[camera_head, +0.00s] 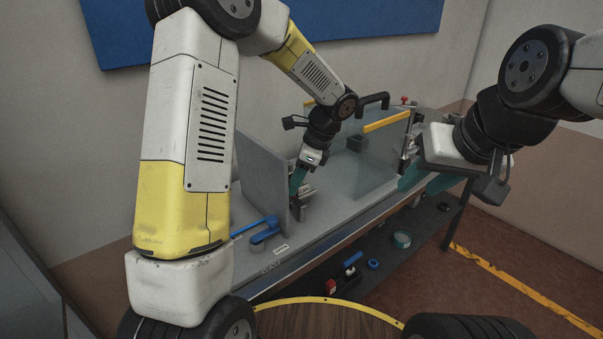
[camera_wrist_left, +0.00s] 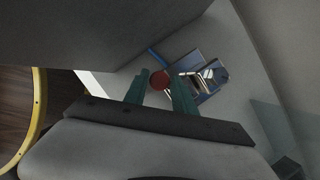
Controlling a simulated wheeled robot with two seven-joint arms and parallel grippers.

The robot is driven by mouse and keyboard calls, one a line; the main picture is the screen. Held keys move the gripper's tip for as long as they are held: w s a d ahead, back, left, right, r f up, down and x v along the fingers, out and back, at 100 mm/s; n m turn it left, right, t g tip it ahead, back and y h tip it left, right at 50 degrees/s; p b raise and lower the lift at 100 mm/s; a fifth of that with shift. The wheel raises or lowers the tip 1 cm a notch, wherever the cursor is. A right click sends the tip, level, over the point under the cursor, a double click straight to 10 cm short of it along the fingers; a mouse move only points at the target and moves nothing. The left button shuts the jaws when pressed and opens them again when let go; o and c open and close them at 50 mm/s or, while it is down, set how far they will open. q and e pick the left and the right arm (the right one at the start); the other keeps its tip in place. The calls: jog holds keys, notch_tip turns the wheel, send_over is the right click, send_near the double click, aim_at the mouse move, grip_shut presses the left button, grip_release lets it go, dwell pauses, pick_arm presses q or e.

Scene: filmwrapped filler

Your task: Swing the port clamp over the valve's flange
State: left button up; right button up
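In the left wrist view, a metal device with blue edges (camera_wrist_left: 204,78) lies below my left gripper, with a red round part (camera_wrist_left: 160,79) beside it. I cannot tell which part is the port clamp or the valve's flange. My left gripper (camera_wrist_left: 158,92) has its teal fingers apart, with the red part showing in the gap; contact cannot be told. In the head view my left gripper (camera_head: 298,182) points down behind the grey upright panel, near a grey metal piece (camera_head: 303,204). My right gripper (camera_head: 408,152) is at the bench's right end; its fingertips are unclear.
A grey upright panel (camera_head: 262,172) stands close left of my left gripper. A clear screen (camera_head: 378,155) with a yellow edge bar (camera_head: 387,121) stands to its right. Blue tools (camera_head: 262,232) lie at the bench's front left.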

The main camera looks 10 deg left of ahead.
pick_arm(q)
jog(key=shift+o, duration=1)
